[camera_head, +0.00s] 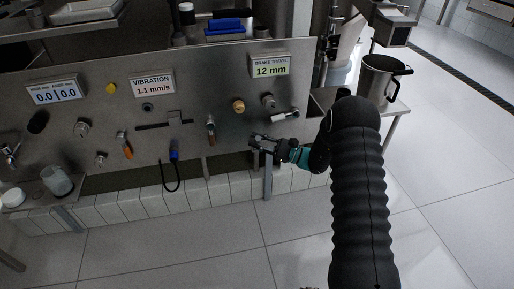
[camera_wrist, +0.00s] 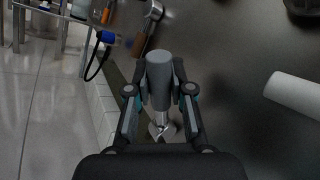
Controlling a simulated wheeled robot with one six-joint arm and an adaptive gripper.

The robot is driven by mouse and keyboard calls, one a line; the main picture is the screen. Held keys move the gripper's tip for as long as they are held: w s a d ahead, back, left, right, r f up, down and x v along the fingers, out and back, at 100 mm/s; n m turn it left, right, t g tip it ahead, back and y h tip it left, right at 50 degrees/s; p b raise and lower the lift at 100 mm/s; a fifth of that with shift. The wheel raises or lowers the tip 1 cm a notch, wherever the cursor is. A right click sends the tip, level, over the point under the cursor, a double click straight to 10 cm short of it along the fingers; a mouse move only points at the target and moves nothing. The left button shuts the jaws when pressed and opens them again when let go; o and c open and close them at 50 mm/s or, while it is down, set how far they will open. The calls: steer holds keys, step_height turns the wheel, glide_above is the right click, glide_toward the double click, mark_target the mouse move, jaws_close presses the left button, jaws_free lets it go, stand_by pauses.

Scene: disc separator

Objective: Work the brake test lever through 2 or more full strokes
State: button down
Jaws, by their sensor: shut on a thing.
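My gripper (camera_head: 272,147) is at the lower right of the steel panel, below the brake travel display (camera_head: 270,68), which reads 12 mm. In the wrist view my gripper (camera_wrist: 160,98) has its two fingers on either side of a grey cylindrical grip (camera_wrist: 159,72), shut on it. This grip appears to be the brake test lever's handle; a silvery metal part shows at its lower end. In the head view my gripper hides most of the lever, and its pivot cannot be made out.
A white-handled control (camera_head: 285,116) sits just above my gripper and also shows in the wrist view (camera_wrist: 292,93). A brown-handled valve (camera_head: 211,128) and a blue connector with a looped cable (camera_head: 174,155) are to the left. A steel jug (camera_head: 378,80) stands at right.

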steer(key=shift+s+f+n+y+b, duration=0.2)
steer(key=shift+f+n+y+b, duration=0.1)
steer(key=shift+f+n+b, duration=0.4)
steer(key=shift+s+d+f+n+g+y+b, duration=0.15)
steer(key=shift+s+f+n+g+y+b, duration=0.25)
steer(key=shift+n+g+b, duration=0.65)
steer(key=shift+s+d+f+n+g+y+b, duration=0.1)
steer(key=shift+s+f+n+g+y+b, duration=0.3)
steer(key=shift+n+b, duration=1.2)
steer(key=shift+s+d+f+n+g+y+b, duration=0.25)
steer(key=shift+s+n+g+b, duration=0.4)
steer(key=shift+n+b, duration=0.65)
steer(key=shift+c, duration=1.2)
jaws_free()
steer(key=shift+w+a, duration=0.1)
steer(key=shift+w, duration=0.05)
steer(key=shift+a, duration=0.1)
